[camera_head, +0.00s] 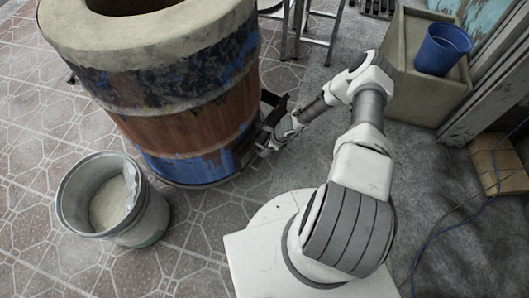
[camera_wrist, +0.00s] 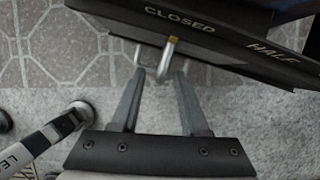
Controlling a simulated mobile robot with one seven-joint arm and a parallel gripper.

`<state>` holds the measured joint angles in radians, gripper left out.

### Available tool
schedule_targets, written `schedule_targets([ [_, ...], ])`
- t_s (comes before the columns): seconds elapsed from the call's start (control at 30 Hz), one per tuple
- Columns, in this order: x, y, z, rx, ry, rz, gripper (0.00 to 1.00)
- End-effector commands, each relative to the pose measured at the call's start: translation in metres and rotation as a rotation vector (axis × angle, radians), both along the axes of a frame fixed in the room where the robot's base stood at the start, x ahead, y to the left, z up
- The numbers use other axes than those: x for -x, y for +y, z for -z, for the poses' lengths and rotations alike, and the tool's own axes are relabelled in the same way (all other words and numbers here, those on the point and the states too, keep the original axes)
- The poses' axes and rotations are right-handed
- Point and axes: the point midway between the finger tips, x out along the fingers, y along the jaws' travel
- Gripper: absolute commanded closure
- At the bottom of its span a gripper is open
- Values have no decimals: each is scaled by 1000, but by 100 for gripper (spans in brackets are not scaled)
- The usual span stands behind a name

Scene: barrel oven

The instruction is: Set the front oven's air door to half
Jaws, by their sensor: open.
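The front oven (camera_head: 185,130) is a blue and rust-brown barrel with a thick pale rim, standing on the tiled floor. Its dark air door housing (camera_head: 270,108) sits low on the right side. In the wrist view, the dark plate (camera_wrist: 215,35) carries the words CLOSED and HALF. The head view shows my gripper (camera_head: 267,141) small beside the housing.
A blue pot (camera_head: 441,50) sits on a beige box (camera_head: 402,85) at upper right. A cardboard box (camera_head: 500,165) and blue cable (camera_head: 437,237) lie at the right. Metal legs (camera_head: 318,40) stand behind.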

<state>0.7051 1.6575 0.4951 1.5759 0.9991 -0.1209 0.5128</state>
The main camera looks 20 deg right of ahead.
Motion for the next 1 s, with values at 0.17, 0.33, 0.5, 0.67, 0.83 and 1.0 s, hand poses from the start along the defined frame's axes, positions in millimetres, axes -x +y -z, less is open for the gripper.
schedule_targets([
  [0.17, -4, 5, 15, 0, 0, 0, 55],
  [0.33, -4, 5, 16, 0, 0, 0, 55],
  [0.5, -4, 5, 16, 0, 0, 0, 59],
  [0.67, -4, 5, 16, 0, 0, 0, 88],
  [0.83, -4, 5, 16, 0, 0, 0, 100],
  [1.0, -4, 5, 16, 0, 0, 0, 100],
])
